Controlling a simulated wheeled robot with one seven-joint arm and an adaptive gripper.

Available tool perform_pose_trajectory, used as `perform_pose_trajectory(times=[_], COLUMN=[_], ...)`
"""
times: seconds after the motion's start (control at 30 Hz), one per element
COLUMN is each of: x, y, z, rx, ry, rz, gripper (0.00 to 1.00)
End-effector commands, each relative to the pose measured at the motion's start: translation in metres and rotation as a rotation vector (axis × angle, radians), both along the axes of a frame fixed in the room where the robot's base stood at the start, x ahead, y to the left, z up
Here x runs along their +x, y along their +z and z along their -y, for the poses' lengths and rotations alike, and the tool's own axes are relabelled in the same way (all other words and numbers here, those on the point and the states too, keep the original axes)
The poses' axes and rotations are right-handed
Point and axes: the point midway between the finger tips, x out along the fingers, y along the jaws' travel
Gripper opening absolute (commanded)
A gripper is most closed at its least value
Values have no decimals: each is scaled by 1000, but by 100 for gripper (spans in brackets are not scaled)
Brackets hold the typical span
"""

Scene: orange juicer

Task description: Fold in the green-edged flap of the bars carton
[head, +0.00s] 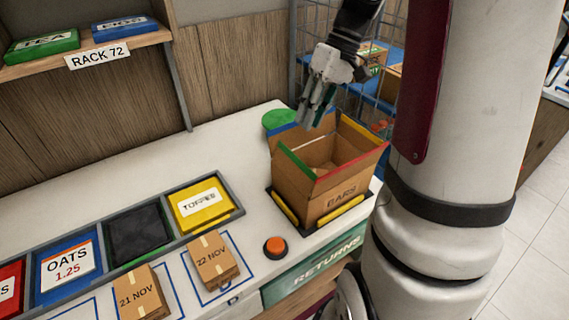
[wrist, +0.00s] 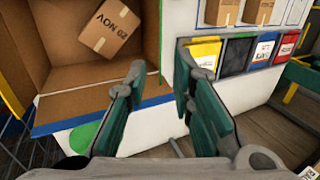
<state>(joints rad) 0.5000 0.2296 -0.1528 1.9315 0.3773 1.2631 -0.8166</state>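The bars carton (head: 318,190) is an open brown box at the right end of the counter. Its green-edged flap (head: 296,162) is unfolded on the left side; the green edge (wrist: 161,40) shows as a thin upright line in the wrist view. The red-edged, blue-edged (wrist: 100,118) and yellow-edged flaps also stand open. A small dated box (wrist: 110,28) lies inside the carton. My gripper (head: 316,112) is above the carton's back left part, by the blue edge. In the wrist view my gripper (wrist: 160,72) has its fingers apart, with nothing between them.
The carton sits in a dark tray with yellow bars (head: 286,208). A green disc (head: 279,119) lies behind it. An orange button (head: 275,247) and dated boxes (head: 212,260) are at the front. A wire cage (head: 310,30) stands behind.

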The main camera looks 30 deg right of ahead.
Motion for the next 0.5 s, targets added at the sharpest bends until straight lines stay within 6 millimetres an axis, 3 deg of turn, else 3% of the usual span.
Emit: perform_pose_trajectory(times=[0.5], x=[-1], y=[-88], z=[-40], rx=[5], ry=[2], rz=[-5], gripper=[22])
